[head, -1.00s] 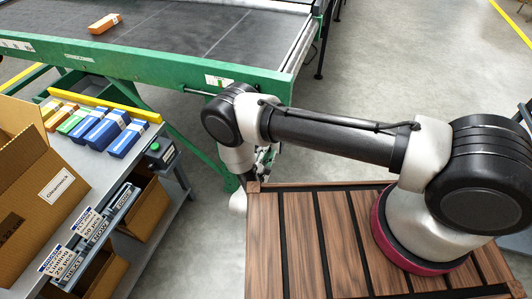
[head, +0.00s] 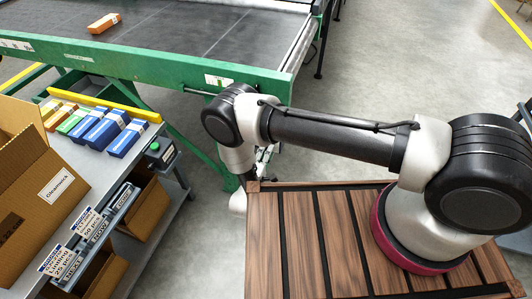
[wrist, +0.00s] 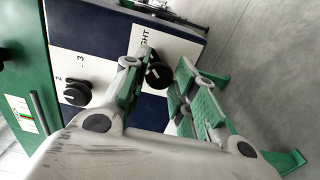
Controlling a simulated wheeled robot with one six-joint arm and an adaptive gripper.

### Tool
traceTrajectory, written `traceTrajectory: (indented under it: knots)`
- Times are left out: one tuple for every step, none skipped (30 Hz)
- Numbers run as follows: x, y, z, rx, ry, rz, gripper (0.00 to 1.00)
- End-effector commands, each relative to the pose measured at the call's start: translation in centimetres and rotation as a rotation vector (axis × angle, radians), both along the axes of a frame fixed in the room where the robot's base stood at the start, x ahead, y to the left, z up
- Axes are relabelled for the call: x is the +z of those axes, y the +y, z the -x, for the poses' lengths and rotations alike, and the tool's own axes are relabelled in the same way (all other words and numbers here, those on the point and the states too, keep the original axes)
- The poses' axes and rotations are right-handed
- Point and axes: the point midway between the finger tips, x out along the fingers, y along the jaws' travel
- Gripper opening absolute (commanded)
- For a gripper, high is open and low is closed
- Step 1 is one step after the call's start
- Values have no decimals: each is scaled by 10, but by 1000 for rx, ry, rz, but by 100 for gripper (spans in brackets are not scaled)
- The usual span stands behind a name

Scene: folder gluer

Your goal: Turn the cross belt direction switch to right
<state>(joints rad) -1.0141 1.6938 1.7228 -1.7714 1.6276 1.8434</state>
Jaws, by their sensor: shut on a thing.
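The cross belt direction switch is a round black knob (wrist: 158,76) on a white and dark-blue panel in the wrist view. A label ending in "GHT" (wrist: 146,42) is printed just above it, partly covered by a finger. My gripper (wrist: 163,62) has its green-padded fingers on either side of the knob and is shut on it. The fingers hide part of the knob, and I cannot make out clearly which way it points. In the head view my gripper (head: 263,160) is mostly hidden behind my wrist, and the switch is hidden.
A second black knob (wrist: 77,93) marked with numbers sits left of the switch. In the head view the green-framed conveyor (head: 150,72) lies ahead. A grey bench (head: 92,180) with cartons is at left. The wooden slatted top (head: 300,240) under my arm is clear.

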Motion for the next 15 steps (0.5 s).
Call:
traceTrajectory:
  knots:
    - [-1, -1, 1, 0, 1, -3, 4]
    - [-1, -1, 1, 0, 0, -5, 4]
    - [-1, -1, 1, 0, -1, -8, 4]
    - [-1, -1, 1, 0, -1, -10, 4]
    - [-1, -1, 1, 0, -1, -10, 4]
    - [-2, -1, 1, 0, -1, -11, 4]
    - [-2, -1, 1, 0, -1, -11, 4]
    - [-2, -1, 1, 0, -1, -11, 4]
    - [-2, -1, 1, 0, -1, -11, 4]
    - [-2, -1, 1, 0, -1, -11, 4]
    - [-2, -1, 1, 0, -1, -10, 4]
    - [-2, -1, 1, 0, -1, -10, 4]
    - [-2, -1, 1, 0, -1, -10, 4]
    - [-2, -1, 1, 0, -1, -10, 4]
    - [-2, -1, 1, -1, -1, -10, 33]
